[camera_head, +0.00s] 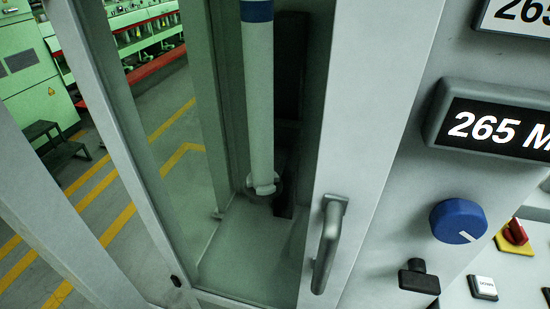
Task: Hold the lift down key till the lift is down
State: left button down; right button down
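A small white key marked DOWN (484,284) sits in a dark surround on the grey panel at the lower right. Nothing touches it. A white vertical column (260,105) with a blue band near its top stands inside a glazed cabinet in the middle. Its lower end is close to the cabinet floor (245,245). I cannot tell from this view whether this column is the lift. Neither of my grippers shows.
A grey door handle (329,245) stands out from the cabinet frame. A display (495,128) reads 265 M, cut off. A blue knob (458,221), a black control (419,278) and a red-and-yellow switch (514,235) surround the key. Striped floor (95,185) lies at left.

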aim_at(486, 286)
jog(key=z, duration=1.75)
